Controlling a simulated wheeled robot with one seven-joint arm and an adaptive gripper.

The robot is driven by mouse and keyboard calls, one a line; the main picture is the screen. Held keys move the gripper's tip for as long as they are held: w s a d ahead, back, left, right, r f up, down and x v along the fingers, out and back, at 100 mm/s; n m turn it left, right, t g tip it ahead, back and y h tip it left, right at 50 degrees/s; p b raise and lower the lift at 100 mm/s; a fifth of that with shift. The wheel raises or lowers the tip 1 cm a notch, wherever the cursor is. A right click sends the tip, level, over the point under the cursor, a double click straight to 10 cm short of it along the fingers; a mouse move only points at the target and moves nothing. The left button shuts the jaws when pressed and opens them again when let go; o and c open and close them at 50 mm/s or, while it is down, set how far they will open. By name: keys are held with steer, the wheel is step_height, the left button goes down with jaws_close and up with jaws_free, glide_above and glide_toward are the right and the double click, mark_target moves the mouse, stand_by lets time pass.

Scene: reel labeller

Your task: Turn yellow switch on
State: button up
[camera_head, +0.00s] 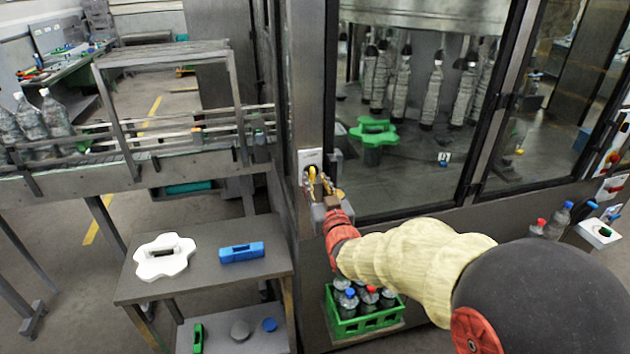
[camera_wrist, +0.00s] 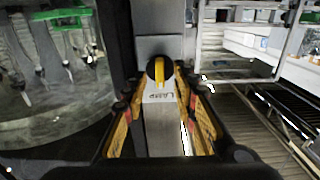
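The yellow switch (camera_head: 312,173) sits on a pale plate on the grey post beside the machine's glass door. In the wrist view the yellow switch (camera_wrist: 159,70) is a yellow bar on a round black base, above an upside-down "LAMP" label (camera_wrist: 158,97). The bar points nearly straight up and down in that view. My gripper (camera_head: 326,186) is at the plate, close to the switch. In the wrist view my gripper (camera_wrist: 159,100) is open, one finger on each side of the label, with nothing between them. I cannot tell whether a fingertip touches the switch.
A small table (camera_head: 206,281) at left holds a white star-shaped part (camera_head: 163,257) and a blue block (camera_head: 241,252). A green crate (camera_head: 366,325) of bottles is below my arm. The glass door (camera_head: 430,180) is right of the post, a conveyor (camera_head: 120,150) left.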

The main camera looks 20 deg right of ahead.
steer(key=shift+w, duration=0.85)
steer(key=shift+c, duration=1.3)
steer(key=c, duration=0.4)
jaws_close()
